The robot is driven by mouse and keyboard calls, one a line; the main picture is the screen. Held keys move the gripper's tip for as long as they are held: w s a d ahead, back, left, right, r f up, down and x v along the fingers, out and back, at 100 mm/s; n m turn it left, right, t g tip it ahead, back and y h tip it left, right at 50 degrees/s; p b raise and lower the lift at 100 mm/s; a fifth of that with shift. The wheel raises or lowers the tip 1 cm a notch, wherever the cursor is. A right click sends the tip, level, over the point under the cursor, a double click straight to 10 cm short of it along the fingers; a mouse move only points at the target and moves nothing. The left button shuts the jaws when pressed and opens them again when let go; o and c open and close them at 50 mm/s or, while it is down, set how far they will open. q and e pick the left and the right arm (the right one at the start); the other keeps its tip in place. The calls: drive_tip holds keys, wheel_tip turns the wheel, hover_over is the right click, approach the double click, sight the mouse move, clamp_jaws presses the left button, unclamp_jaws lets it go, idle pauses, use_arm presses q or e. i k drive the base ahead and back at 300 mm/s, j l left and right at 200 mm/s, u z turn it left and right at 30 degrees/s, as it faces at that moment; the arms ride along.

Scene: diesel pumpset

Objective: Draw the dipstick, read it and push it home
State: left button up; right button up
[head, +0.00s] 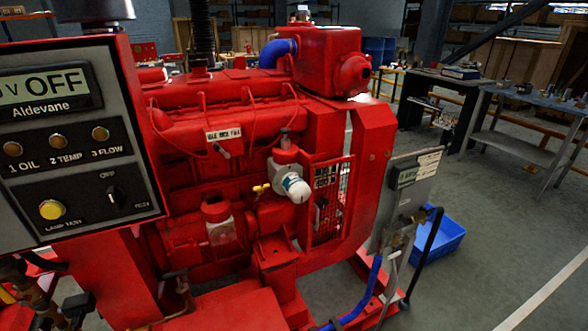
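The red diesel engine (225,130) fills the middle of the head view. A small yellow handle (261,188) shows on its near side, left of the white filter (292,186); it looks like the dipstick's grip. Its shaft is not visible, so I cannot tell how deep it sits. No oil mark can be read. Neither of my grippers can be made out in this view.
A grey control panel (70,140) with an OFF display stands close at the left. A grey sign plate (405,205) and a blue hose (362,295) are at the right. A blue crate (440,240) sits on the floor. Workbenches (530,105) stand behind.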

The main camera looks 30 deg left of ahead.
sight(260, 189)
drive_tip(key=u, duration=0.8)
